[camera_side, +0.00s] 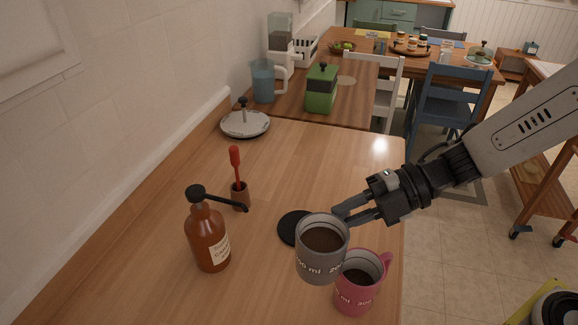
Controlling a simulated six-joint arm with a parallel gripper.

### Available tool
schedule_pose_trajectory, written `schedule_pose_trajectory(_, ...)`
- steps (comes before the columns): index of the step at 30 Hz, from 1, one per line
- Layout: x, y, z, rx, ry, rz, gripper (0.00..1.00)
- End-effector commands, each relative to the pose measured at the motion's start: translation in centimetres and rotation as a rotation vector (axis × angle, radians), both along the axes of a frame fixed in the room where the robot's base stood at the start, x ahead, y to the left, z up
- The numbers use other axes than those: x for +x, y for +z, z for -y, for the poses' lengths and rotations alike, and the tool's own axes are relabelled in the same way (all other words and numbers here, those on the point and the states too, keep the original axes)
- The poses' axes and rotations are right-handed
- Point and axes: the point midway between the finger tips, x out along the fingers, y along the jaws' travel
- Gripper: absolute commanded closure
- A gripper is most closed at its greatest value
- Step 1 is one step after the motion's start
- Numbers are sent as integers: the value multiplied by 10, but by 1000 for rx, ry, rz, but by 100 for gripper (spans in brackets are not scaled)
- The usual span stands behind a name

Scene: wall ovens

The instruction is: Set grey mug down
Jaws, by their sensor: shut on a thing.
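The grey mug (320,262) is full of a dark brown drink and has pale lettering on its side. My gripper (346,214) is shut on it at its upper right side, reaching in from the right. The mug appears held above the wooden counter (290,160), overlapping part of a black round coaster (291,228) behind it in the picture. Its exact height above the counter is hard to tell. A pink mug (357,291), also with dark drink, stands just right of and in front of it. I cannot tell whether the mugs touch.
A brown pump bottle (208,240) stands at left. A small brown pot with a red-handled tool (237,180) is behind it. A silver lid (246,123) lies farther back. Counter between the coaster and lid is clear; its right edge is near my gripper.

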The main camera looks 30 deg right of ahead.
Motion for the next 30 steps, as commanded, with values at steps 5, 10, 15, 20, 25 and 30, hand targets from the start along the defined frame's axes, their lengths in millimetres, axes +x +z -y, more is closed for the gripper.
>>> schedule_pose_trajectory(5, 0, -2, 0, 2, -1, 1, 100)
schedule_pose_trajectory(10, 2, -3, -1, 2, -1, 1, 100)
schedule_pose_trajectory(15, 9, -6, -5, 2, 0, 1, 100)
schedule_pose_trajectory(20, 21, -12, -11, 2, 0, 0, 100)
schedule_pose_trajectory(25, 36, -20, -19, 1, 0, 0, 100)
schedule_pose_trajectory(30, 52, -28, -28, 2, 0, 1, 100)
